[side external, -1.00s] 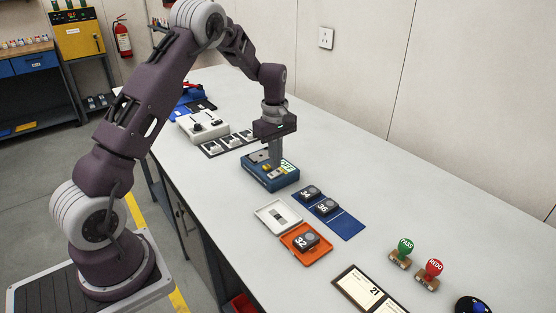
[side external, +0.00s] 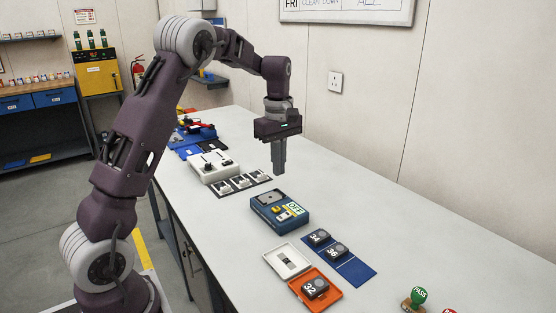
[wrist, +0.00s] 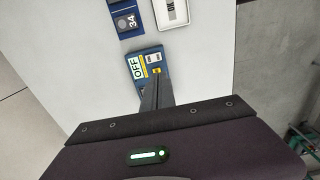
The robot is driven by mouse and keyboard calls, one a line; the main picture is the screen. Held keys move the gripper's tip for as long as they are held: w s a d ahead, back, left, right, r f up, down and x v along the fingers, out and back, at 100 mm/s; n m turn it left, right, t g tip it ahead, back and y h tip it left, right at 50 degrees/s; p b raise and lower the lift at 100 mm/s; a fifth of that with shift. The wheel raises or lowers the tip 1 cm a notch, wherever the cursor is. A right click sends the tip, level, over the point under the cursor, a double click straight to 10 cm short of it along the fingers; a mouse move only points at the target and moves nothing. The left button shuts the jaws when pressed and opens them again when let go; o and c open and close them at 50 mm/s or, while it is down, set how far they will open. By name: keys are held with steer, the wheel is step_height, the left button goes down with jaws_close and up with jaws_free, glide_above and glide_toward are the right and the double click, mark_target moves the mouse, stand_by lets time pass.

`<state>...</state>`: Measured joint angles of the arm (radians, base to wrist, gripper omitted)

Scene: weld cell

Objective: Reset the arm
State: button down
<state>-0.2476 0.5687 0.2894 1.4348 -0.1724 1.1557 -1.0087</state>
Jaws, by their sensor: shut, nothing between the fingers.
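My gripper (side external: 279,172) is shut and empty, pointing straight down in the air above the bench, behind and above the blue box. In the wrist view my gripper (wrist: 157,82) shows its closed fingers in front of that box. The blue box (side external: 263,217) carries a yellow switch and a label reading OFF; it also shows in the wrist view (wrist: 134,67). The fingers hide part of the box in the wrist view. My fingers look apart from the box in the side view.
An orange tray (side external: 330,294) holding block 32, a white tray (side external: 275,265) and a blue mat (side external: 357,271) with blocks 34 and 36 lie in front. A white box (side external: 205,173) stands behind. A green PASS stamp (side external: 418,296) stands at right. The bench's right rear is clear.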

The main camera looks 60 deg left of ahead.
steer(key=shift+s+r, duration=0.15)
steer(key=shift+r, duration=0.8)
steer(key=s+d+r+m+t, duration=0.2)
steer(key=s+d+r+m, duration=0.3)
steer(key=s+d+m, duration=0.4)
steer(key=s+d+r+m+t, duration=0.2)
steer(key=s+d+r+m, duration=0.2)
steer(key=s+d, duration=0.5)
steer(key=s+f+m+t, duration=0.1)
steer(key=s+f+m, duration=0.2)
steer(key=s, duration=0.6)
steer(key=shift+s+d+m+t, duration=0.15)
steer(key=shift+d+m+t, duration=0.15)
steer(key=shift+m, duration=0.7)
